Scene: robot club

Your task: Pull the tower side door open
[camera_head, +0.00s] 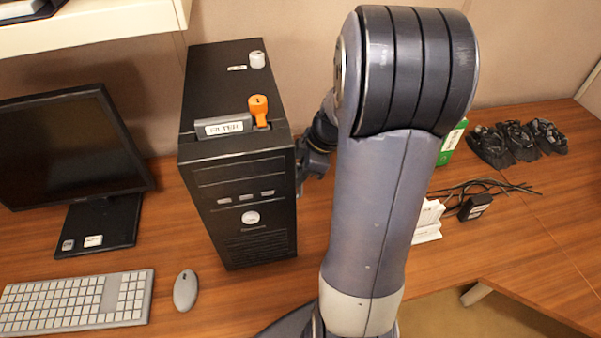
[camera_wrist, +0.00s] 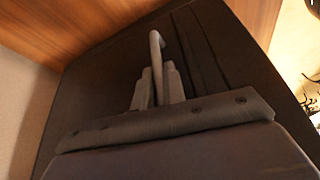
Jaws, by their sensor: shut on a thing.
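The black computer tower (camera_head: 240,190) stands upright on the desk in the head view. Its right flank, with the side door, faces my arm and is mostly out of sight there. In the wrist view the dark side door (camera_wrist: 95,85) fills much of the picture. A grey bar handle (camera_wrist: 156,42) sticks out from it. My gripper (camera_wrist: 159,82) is shut on this handle, one finger on each side. In the head view my gripper (camera_head: 312,165) is close against the tower's right side, partly hidden by my arm. I cannot see a gap at the door.
An orange key-like knob (camera_head: 259,108), a "FILTER" block (camera_head: 222,127) and a pale knob (camera_head: 257,60) are on the tower's top. A monitor (camera_head: 70,150), keyboard (camera_head: 75,302) and mouse (camera_head: 186,290) are at left. Cables, a black adapter (camera_head: 475,207) and dark bundles (camera_head: 515,140) lie at right.

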